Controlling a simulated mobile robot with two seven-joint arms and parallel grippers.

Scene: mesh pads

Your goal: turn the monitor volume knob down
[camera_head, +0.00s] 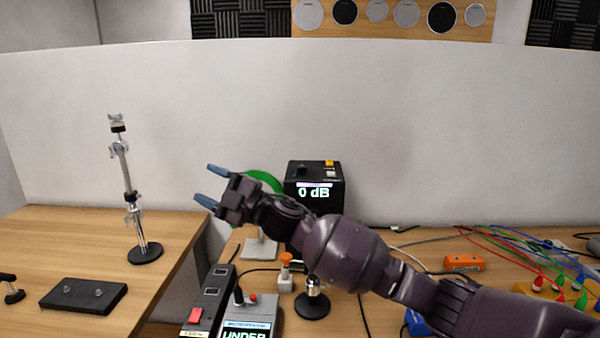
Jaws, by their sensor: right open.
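A black box (331,185) with a lit display reading "0 dB" stands at the back of the right-hand table. A small orange-topped part (286,259) sits on a pale block in front of it. My right gripper (211,184) is open and empty, pointing left, in front of a green round thing (265,178) and left of the black box. My left gripper is not in view.
A device with a lit screen (249,322) is at the front. An orange box (464,263) and coloured cables (530,255) lie at right. A pale partition (420,130) stands behind.

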